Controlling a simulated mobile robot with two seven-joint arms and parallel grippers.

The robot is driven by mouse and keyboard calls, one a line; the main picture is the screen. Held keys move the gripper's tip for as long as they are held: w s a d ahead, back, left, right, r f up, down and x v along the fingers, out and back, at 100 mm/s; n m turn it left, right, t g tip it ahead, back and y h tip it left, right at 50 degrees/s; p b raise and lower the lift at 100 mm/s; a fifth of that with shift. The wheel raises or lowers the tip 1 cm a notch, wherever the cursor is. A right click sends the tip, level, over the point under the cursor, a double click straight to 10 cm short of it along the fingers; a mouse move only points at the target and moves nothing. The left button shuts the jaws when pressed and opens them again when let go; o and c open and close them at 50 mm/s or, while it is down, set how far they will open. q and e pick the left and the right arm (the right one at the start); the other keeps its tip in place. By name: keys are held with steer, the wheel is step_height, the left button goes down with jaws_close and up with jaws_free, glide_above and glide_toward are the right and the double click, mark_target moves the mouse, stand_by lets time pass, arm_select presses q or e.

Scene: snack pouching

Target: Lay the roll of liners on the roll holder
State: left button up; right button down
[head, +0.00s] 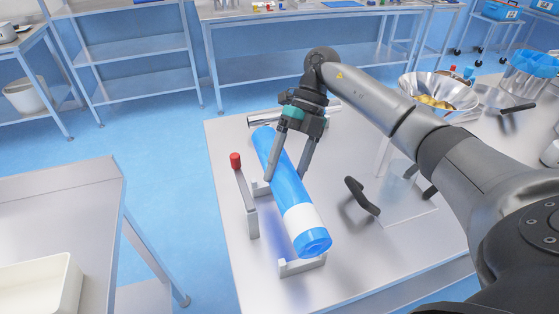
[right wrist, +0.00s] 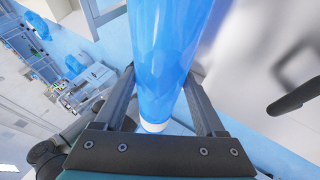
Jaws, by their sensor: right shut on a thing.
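The roll of liners (head: 287,190) is a long blue cylinder with a white band near its front end. My right gripper (head: 285,176) is shut on it, with one finger on each side of the roll. The roll also fills the middle of the right wrist view (right wrist: 168,60). The roll's front end appears above the front support, with a gap showing. The back support is partly hidden by the roll. My left gripper is not in view.
A metal bowl (head: 438,92) stands farther back.

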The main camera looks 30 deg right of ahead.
steer(key=shift+s+f+b, duration=0.15)
steer(key=shift+f+b, duration=0.1)
steer(key=shift+b, duration=0.05)
steer(key=shift+f, duration=0.3)
steer(key=shift+f+b, duration=0.6)
steer(key=shift+b, duration=0.15)
step_height(320, 180, down, 3)
steer(key=shift+r+b, duration=0.2)
steer(key=shift+b, duration=0.95)
arm_select(q)
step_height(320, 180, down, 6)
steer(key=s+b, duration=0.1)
steer(key=b, duration=0.1)
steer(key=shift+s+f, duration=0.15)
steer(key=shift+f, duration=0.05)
arm_select(e)
steer(key=shift+f, duration=1.65)
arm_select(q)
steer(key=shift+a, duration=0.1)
